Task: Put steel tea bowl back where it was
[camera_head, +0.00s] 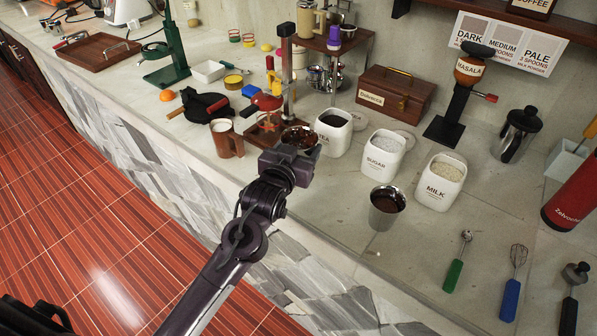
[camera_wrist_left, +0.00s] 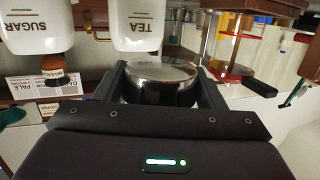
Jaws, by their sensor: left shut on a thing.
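The steel tea bowl (camera_wrist_left: 160,78) is between the two fingers of my left gripper (camera_wrist_left: 163,88) in the left wrist view. In the head view my left gripper (camera_head: 292,153) is shut on the bowl (camera_head: 300,137), and dark brown contents show inside it. The gripper covers its near side. It is beside the tea canister, at the front of the small wooden stand. I cannot tell whether the bowl touches the counter. My right gripper is not in view.
White tea (camera_head: 333,132), sugar (camera_head: 381,155) and milk (camera_head: 440,181) canisters stand to the right. A steel cup (camera_head: 386,207) with brown contents stands before them. A brown mug (camera_head: 226,139) and red-topped press (camera_head: 265,116) stand left. Counter at the front right holds several tools.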

